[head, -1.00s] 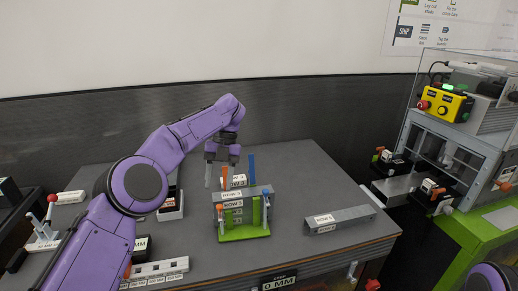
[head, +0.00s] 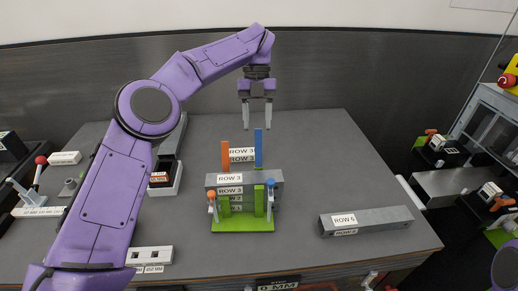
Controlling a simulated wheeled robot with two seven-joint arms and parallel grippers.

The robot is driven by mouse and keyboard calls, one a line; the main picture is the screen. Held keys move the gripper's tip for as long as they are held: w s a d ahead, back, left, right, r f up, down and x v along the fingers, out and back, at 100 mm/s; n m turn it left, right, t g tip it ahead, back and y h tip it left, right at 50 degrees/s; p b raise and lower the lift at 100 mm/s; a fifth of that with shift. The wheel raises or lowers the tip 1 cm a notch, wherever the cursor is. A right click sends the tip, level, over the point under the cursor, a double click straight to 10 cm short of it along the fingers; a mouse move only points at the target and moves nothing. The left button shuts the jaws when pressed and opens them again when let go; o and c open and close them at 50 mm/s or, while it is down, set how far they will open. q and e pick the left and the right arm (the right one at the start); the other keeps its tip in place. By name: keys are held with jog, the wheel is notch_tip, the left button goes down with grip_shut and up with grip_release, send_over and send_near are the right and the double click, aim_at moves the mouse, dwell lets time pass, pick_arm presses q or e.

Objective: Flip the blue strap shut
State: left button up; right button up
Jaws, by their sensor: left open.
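The blue strap (head: 259,148) stands upright at the back right of a green fixture (head: 243,224) on the grey table. An orange strap (head: 225,156) stands upright to its left. Grey bars labelled ROW 3 (head: 268,178) lie stacked in the fixture between green posts. A blue-topped lever (head: 270,185) is at the front right and an orange-topped lever (head: 211,198) at the front left. My left gripper (head: 257,127) is open and empty, pointing down. Its fingertips appear just above the blue strap's top in the picture; I cannot tell whether they touch it. My right gripper is out of view.
A loose grey channel labelled ROW 6 (head: 380,219) lies on the table at the right. A white slotted block (head: 150,255) is at the front left. A grey bar in a holder (head: 173,140) stands left of the fixture.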

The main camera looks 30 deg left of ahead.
aim_at(259, 147)
pick_arm(q)
jog(key=x, duration=0.5)
jog(key=shift+w+f+b, duration=0.2)
jog(key=shift+f+b, duration=0.1)
jog(key=shift+f, duration=0.2)
jog(key=shift+s+d, duration=0.1)
jog(key=shift+s, duration=0.15)
jog(key=shift+f, duration=0.1)
grip_shut()
jog(key=shift+f+b, duration=0.1)
jog(key=shift+b, duration=0.3)
jog(key=t+y+b, duration=0.1)
jog(key=b, duration=0.3)
jog(key=s+d+t+y+b, duration=0.1)
jog(key=t+b, duration=0.1)
jog(key=b, duration=0.3)
jog(key=s+r+t+b, duration=0.1)
jog(key=t+b, duration=0.1)
jog(key=b, duration=0.3)
jog(key=shift+s+d+y, duration=0.2)
jog(key=shift+s+y, duration=0.05)
jog(key=shift+y, duration=0.15)
jog(key=shift+s+d+r+t+b, duration=0.1)
jog(key=shift+s+r+t+b, duration=0.15)
jog(key=shift+t+b, duration=0.45)
jog(key=shift+r+b, duration=0.15)
jog(key=shift+b, duration=0.25)
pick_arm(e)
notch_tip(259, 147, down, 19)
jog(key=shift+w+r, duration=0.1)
